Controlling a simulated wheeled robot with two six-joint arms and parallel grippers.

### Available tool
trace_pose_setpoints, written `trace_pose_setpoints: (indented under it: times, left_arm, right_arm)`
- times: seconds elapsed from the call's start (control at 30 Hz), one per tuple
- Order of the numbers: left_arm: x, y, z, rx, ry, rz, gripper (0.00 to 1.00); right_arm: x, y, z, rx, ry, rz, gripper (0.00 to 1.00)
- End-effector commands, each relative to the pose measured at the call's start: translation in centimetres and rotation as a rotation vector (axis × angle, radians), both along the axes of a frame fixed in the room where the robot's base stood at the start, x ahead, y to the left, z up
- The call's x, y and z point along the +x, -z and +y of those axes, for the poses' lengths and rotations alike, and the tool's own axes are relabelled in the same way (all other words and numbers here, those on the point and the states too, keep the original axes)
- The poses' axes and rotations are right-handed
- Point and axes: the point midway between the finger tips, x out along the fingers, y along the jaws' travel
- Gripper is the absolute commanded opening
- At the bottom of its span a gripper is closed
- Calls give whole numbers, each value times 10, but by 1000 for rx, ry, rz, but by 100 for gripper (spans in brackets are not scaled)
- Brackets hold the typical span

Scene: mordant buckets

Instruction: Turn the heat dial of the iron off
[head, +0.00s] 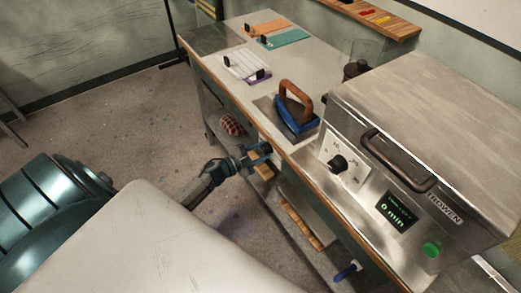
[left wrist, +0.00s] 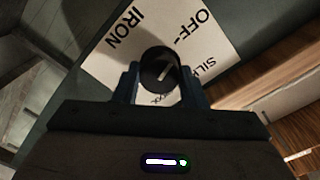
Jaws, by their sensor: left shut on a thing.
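The round black heat dial (left wrist: 158,68) sits on a white label plate (left wrist: 113,68) printed IRON, OFF and SILK, seen turned around in the left wrist view. Its pale pointer line slants toward the upper right of that view. My left gripper (left wrist: 160,88) is shut on the dial, one finger on each side. In the head view my left gripper (head: 262,156) is at the bench's front side, and the dial cannot be made out there. The blue iron (head: 294,114) with a wooden handle stands on a metal plate on the bench, above and behind the gripper. My right gripper is not seen.
A large metal oven box (head: 440,130) with its own black knob (head: 338,164) and green display stands right of the iron. The bench's wooden edge (head: 225,97) runs above my left gripper. A checkered ball-like thing (head: 231,125) lies below. Colored cloths (head: 290,38) lie farther back.

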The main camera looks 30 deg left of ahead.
Motion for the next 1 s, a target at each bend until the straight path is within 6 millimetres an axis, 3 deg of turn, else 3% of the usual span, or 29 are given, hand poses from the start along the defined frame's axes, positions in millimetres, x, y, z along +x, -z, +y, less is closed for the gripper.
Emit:
trace_pose_setpoints:
  times: [0.5, 0.53, 0.63, 1.0]
  left_arm:
    - [0, 0, 0, -21, 0, 9, 15]
    - [0, 0, 0, -21, 0, 9, 39]
    - [0, 0, 0, -20, 0, 8, 59]
    - [-5, 1, 2, -18, 0, 9, 59]
  right_arm:
    - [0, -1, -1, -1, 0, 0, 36]
    - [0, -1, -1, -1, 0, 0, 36]
    - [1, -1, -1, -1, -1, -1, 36]
    - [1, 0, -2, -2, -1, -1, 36]
